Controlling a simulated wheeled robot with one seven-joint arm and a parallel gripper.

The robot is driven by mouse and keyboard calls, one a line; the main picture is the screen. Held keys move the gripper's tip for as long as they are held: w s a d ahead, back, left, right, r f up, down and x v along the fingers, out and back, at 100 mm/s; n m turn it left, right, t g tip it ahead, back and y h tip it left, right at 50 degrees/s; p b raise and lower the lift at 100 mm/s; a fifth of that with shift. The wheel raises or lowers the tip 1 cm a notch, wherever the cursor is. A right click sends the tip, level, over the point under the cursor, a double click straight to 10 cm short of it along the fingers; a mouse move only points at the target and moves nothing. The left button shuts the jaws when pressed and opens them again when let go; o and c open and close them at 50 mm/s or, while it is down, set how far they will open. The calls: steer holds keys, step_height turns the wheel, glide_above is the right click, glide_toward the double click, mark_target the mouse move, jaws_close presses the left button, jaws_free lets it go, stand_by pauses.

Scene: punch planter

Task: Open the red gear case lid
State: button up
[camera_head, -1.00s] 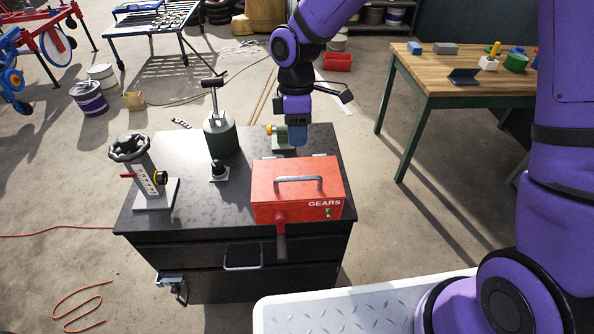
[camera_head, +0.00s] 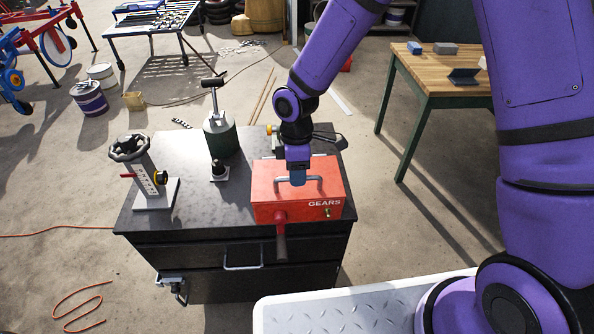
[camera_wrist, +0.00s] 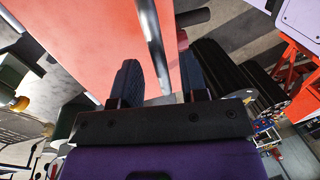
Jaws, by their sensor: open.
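The red gear case (camera_head: 268,202) marked GEARS sits on the dark cabinet top, with its lid down. A grey bar handle (camera_head: 316,180) is on the lid; it also shows in the wrist view (camera_wrist: 152,45). My gripper (camera_head: 298,182) is over the lid at the handle and covers its middle in the head view. In the wrist view my gripper (camera_wrist: 160,80) is open, with two dark fingers apart and the handle running between their lines. I cannot tell whether the fingers touch the handle. A small brass latch (camera_head: 327,212) and a red crank with a brown grip (camera_head: 281,232) are on the case front.
A green cylinder with a T-handle (camera_head: 220,133), a small black-knobbed piece (camera_head: 218,170) and a handwheel stand (camera_head: 150,180) stand left of the case on the cabinet (camera_head: 190,215). A wooden table (camera_head: 425,75) is at the back right.

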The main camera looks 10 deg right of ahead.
jaws_close()
steer(key=shift+r, duration=0.1)
